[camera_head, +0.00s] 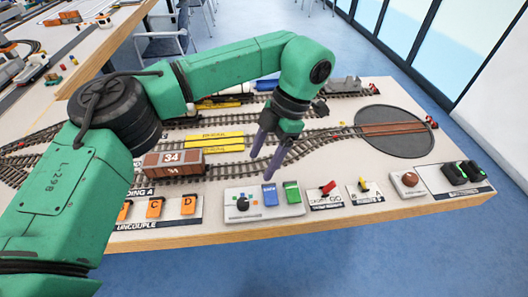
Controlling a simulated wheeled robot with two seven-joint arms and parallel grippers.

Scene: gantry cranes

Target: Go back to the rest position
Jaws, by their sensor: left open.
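My left arm comes in from the left and reaches over the model railway table (340,223). My left gripper (263,166) is open and empty, its two purple fingers pointing down. It hangs above the tracks, just behind a control panel (240,209) with a black knob, a blue switch and a green switch. Nothing is between its fingers. My right gripper is not in view.
A brown wagon marked 34 (172,162) stands on a track left of my gripper. A round turntable (394,131) lies at right. Red lever (327,188), yellow lever (363,185) and brown button (410,179) line the front edge. Open floor (440,250) lies in front.

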